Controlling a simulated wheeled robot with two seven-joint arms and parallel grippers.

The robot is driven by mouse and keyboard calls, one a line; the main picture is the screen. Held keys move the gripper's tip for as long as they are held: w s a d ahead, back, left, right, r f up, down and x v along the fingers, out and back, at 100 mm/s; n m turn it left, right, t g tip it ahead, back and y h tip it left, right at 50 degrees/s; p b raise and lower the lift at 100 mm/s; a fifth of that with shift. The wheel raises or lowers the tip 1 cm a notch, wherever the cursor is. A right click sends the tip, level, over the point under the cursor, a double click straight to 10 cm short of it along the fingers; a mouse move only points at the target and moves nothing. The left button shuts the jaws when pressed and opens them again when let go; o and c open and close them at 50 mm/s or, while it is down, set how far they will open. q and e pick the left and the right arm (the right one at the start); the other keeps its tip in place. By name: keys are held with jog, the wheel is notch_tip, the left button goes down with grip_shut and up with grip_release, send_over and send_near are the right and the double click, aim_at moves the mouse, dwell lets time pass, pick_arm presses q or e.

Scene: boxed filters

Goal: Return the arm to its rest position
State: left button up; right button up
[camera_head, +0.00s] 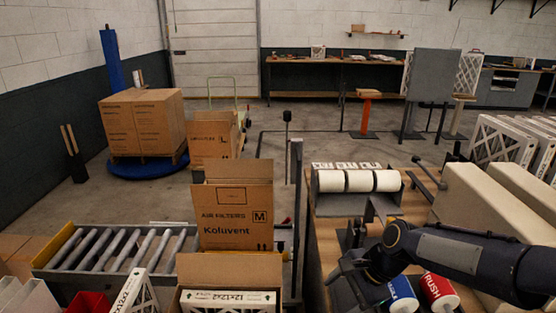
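My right arm (455,254) is dark blue and comes in from the right, low over the wooden bench. Its gripper (346,277) is dark and points left, near the bench's left edge. I see nothing clearly held, and the dark fingers do not show whether they are open or shut. My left arm and gripper are not in view.
An open carton (188,262) holds a white-edged filter (229,300). An "M" carton (236,218) stands behind it, near a roller conveyor (50,265). Label rolls (359,181) sit on the bench (322,235). Blue (402,294) and red (438,291) cylinders lie under my arm.

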jog(key=s+d+f+n+t+b, duration=0.1)
jog(key=s+d+n+t+b, duration=0.1)
jog(key=s+n, duration=0.4)
jog(key=s+d+f+n+t+h+b, duration=0.1)
jog(key=s+d+n+b, duration=0.3)
jog(key=s, duration=1.1)
jog(key=shift+d+f+n+t+h, duration=0.15)
jog(key=shift+d+n+t+h, duration=0.25)
jog(key=shift+n, duration=0.5)
